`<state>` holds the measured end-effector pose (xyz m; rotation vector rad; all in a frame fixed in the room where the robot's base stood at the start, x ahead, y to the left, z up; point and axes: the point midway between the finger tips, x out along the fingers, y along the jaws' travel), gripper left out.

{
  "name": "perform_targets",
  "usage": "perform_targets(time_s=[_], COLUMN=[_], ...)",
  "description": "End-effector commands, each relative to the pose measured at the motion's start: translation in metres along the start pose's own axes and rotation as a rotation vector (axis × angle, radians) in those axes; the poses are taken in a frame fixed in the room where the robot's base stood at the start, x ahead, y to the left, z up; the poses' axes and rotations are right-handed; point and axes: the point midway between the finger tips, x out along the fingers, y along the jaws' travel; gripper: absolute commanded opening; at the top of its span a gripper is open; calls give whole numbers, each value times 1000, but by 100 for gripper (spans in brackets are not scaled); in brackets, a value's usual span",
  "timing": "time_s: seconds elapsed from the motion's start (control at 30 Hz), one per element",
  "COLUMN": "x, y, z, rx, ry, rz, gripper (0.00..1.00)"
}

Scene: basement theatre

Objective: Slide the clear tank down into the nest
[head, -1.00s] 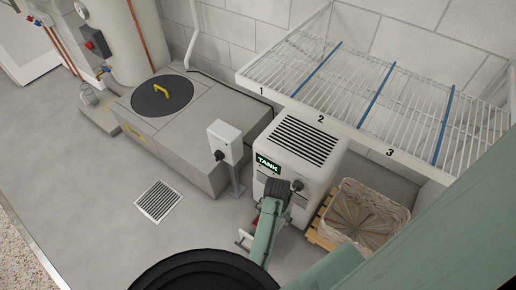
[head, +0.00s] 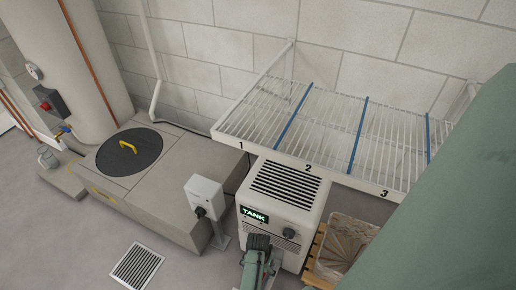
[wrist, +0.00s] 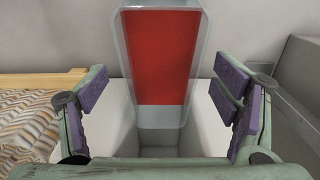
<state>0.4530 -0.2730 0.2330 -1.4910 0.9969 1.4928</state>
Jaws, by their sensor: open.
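The clear tank (wrist: 160,60) stands in the middle of the wrist view, see-through at its edges with a red area inside and a pale band below the red. Its top runs out of the picture. Its lower end is at a square recess in a white body, which looks like the nest (wrist: 158,150); I cannot tell how deep it sits. My gripper (wrist: 160,112) is open, one purple-padded finger on each side of the tank with gaps between. In the head view my gripper (head: 258,250) is in front of the white machine (head: 285,200) with the lit TANK sign; the tank is hidden there.
A wire shelf (head: 300,164) numbered 1 to 3 overhangs behind the machine. A grey post box (head: 204,193) stands left of it. A lined crate on a pallet (head: 342,247) is at its right. Floor around the drain grate (head: 137,264) is clear.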

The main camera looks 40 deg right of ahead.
Motion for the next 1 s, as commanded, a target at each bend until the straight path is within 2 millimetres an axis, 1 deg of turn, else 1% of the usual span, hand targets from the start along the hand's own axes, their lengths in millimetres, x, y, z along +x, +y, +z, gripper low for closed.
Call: perform_targets(time_s=[0.03,0.1,0.2,0.5,1.0], x=[6,12,16,18,17], y=[0,0,0,0,0], z=[0,-1,-1,0,0], rx=[1,1,1,0,0], ry=[-1,0,1,1,1], rz=[0,0,0,0,0], gripper=[82,82,82,81,48])
